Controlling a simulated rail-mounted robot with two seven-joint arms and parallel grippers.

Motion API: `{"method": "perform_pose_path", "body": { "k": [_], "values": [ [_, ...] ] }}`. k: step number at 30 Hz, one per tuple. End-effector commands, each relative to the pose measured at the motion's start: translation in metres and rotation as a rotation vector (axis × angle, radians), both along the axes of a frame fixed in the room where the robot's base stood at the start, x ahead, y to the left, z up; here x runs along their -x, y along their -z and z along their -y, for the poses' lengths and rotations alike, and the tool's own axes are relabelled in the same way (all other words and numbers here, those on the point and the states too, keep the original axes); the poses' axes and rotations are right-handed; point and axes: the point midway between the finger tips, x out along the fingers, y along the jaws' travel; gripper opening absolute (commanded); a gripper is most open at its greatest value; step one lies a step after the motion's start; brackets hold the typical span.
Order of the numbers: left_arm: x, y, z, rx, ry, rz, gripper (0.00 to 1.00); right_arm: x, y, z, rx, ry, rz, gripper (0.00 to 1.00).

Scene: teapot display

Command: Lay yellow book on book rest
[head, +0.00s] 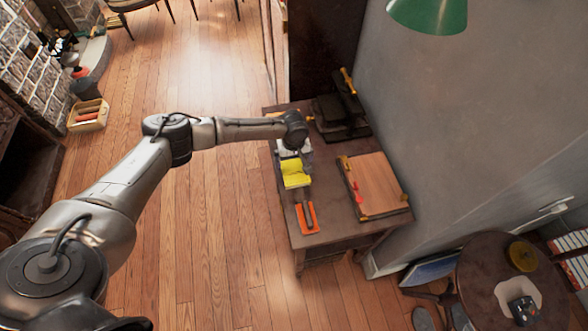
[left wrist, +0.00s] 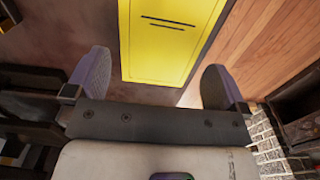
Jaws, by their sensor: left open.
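The yellow book (head: 296,181) lies near the left edge of the wooden table (head: 327,236). My left gripper (head: 294,158) is at the book's far end and partly covers it. In the left wrist view the yellow book (left wrist: 170,38) shows beyond and between the two open fingers (left wrist: 155,80), with no clear grip on it. A flat wooden board with gold-coloured clips and a red strip (head: 376,184) lies on the right of the table. A black stand-like thing with a yellow bar (head: 340,112) is at the back. I cannot tell which is the book rest. My right gripper is not in view.
An orange thing with a dark bar (head: 306,217) lies at the table's near left, close to the book. A grey wall (head: 455,130) borders the table's right side. A round table (head: 480,275) stands at lower right.

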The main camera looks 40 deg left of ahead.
Motion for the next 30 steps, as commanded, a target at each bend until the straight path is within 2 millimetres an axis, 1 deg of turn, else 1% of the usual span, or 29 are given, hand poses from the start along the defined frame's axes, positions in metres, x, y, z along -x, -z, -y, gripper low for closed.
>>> {"method": "perform_pose_path", "body": {
  "k": [1,7,11,18,27,29,30],
  "values": [
    [0.0,0.011,0.0,0.0,-0.001,0.0,1.0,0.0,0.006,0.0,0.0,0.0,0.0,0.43],
    [0.0,0.032,-0.001,0.0,0.0,0.0,1.0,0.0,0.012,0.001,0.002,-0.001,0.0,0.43],
    [0.0,0.037,0.0,0.001,0.0,0.001,1.0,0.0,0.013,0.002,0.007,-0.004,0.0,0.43],
    [0.0,0.037,0.0,0.001,0.0,0.001,1.0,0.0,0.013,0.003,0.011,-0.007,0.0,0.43],
    [0.0,0.037,-0.001,0.001,0.0,0.001,0.71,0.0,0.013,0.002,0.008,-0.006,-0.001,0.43],
    [0.0,0.037,-0.001,0.001,0.0,0.001,0.66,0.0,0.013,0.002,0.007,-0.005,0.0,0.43],
    [0.0,0.037,-0.001,0.001,0.0,0.001,0.62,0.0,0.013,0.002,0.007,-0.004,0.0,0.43]
  ]
}}
